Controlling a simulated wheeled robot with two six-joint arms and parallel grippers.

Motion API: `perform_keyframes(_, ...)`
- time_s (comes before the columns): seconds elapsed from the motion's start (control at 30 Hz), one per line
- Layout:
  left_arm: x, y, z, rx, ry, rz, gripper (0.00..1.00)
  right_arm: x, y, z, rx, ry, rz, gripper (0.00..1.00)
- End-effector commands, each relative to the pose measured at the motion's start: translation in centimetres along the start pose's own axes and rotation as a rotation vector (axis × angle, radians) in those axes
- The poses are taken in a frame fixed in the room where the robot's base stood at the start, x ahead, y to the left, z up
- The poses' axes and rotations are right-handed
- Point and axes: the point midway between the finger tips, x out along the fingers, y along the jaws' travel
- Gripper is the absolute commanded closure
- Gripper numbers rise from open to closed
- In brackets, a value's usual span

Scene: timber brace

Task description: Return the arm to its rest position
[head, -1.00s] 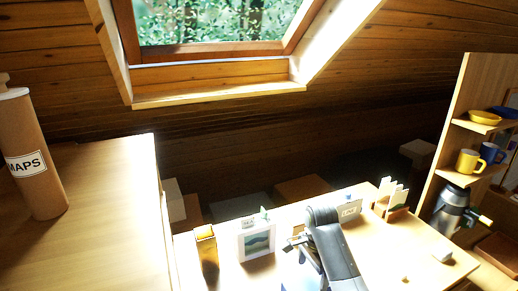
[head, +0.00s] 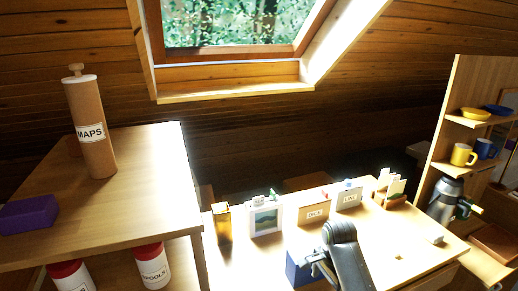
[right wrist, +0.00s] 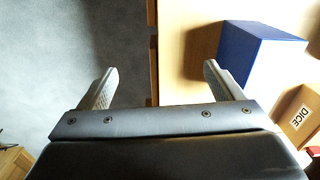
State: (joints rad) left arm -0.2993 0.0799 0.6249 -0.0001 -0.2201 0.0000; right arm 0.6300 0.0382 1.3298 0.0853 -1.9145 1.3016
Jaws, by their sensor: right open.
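My right arm comes up from the bottom of the head view, and its gripper (head: 318,262) is low at the front of the desk, partly seen. In the right wrist view the right gripper (right wrist: 158,72) has its two fingers wide apart with nothing between them. It is over the desk's edge, with grey floor to the left. A blue box (right wrist: 250,55) stands on the desk beside the right finger, apart from it; the box (head: 297,270) also shows left of the arm in the head view. My left gripper is not in view.
The desk (head: 400,245) holds a yellow-brown container (head: 223,224), a framed picture (head: 265,219) and labelled boxes. At left, a shelf unit (head: 120,215) bears a MAPS tube (head: 90,128) and a purple box (head: 28,212).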

Motion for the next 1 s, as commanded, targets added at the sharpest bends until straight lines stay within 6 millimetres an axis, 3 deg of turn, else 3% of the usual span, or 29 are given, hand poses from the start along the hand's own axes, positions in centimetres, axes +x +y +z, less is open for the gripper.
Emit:
perform_keyframes(0.37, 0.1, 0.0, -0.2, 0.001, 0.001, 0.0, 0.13, 4.3, 6.6, -0.5, -0.183, 0.03, -0.048, 0.13)
perform_keyframes(0.67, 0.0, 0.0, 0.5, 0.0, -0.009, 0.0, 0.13, 7.3, 18.0, 0.0, -0.487, 0.122, -0.093, 0.13)
perform_keyframes(0.8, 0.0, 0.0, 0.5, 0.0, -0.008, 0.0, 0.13, 7.1, 23.7, 0.7, -0.646, 0.185, -0.094, 0.13)
perform_keyframes(1.0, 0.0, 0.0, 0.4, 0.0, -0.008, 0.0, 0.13, 5.5, 29.9, 1.9, -0.839, 0.262, -0.081, 0.13)
